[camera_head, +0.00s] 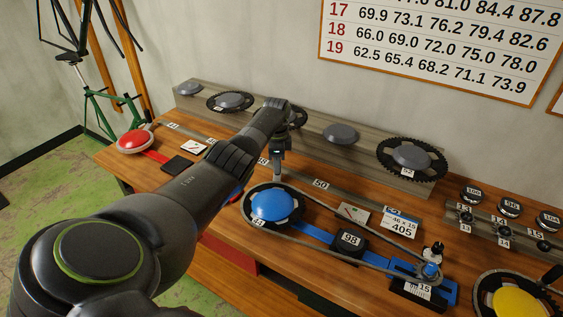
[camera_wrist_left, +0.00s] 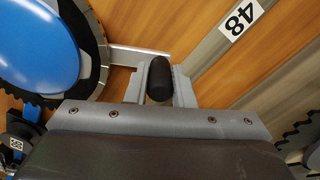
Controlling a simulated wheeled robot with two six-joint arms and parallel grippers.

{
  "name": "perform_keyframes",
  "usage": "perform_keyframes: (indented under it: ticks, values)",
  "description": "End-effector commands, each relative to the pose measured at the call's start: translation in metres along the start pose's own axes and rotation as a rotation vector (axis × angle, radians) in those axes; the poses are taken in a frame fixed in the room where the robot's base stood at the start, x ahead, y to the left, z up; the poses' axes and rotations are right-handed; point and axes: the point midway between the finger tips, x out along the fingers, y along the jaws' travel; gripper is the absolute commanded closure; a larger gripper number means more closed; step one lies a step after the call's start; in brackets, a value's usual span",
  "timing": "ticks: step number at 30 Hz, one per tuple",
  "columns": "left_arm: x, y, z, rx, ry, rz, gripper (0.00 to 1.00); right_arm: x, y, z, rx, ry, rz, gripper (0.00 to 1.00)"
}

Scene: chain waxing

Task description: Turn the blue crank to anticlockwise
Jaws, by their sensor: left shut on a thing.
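The blue crank's round blue hub (camera_head: 273,207) sits in a dark toothed chainring on the wooden bench, left of the middle of a chain loop. In the left wrist view the blue hub (camera_wrist_left: 35,45) fills the upper left. A silver crank arm (camera_wrist_left: 132,57) runs right from it to an upright black handle (camera_wrist_left: 159,80). My left gripper (camera_head: 279,176) reaches down just behind the hub. In the wrist view its two grey fingers (camera_wrist_left: 160,92) stand on both sides of the handle, shut on it. In the head view the gripper hides the handle. My right gripper is out of view.
The chain runs right past a black block marked 98 (camera_head: 348,241) to a small blue-mounted sprocket (camera_head: 430,270). A red crank (camera_head: 135,140) is at left and a yellow one (camera_head: 519,303) at lower right. A raised grey shelf (camera_head: 300,147) with chainrings stands behind.

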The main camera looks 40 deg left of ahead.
Motion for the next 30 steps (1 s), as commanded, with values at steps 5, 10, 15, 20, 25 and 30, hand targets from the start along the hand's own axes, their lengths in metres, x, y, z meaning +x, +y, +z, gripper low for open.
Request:
perform_keyframes:
  ticks: [5, 10, 15, 20, 25, 30]
  values:
    - [-0.0015, -0.0013, 0.006, 0.001, -0.003, -0.003, 1.0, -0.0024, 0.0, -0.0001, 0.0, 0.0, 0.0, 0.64]
    - [-0.0013, -0.0014, 0.0071, 0.001, -0.003, -0.003, 1.0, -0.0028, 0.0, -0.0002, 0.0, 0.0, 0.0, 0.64]
    - [-0.0012, -0.0014, 0.0072, 0.002, -0.003, -0.003, 1.0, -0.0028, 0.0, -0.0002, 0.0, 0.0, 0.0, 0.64]
    - [-0.0013, -0.0014, 0.0072, 0.002, -0.003, -0.003, 1.0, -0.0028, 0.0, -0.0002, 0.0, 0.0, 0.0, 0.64]
    - [-0.001, -0.0011, 0.0068, 0.002, -0.003, -0.002, 0.6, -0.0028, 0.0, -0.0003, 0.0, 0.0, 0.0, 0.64]
    - [-0.0006, -0.0008, 0.0063, 0.002, -0.002, -0.001, 0.57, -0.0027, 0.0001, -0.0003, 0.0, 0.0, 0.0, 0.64]
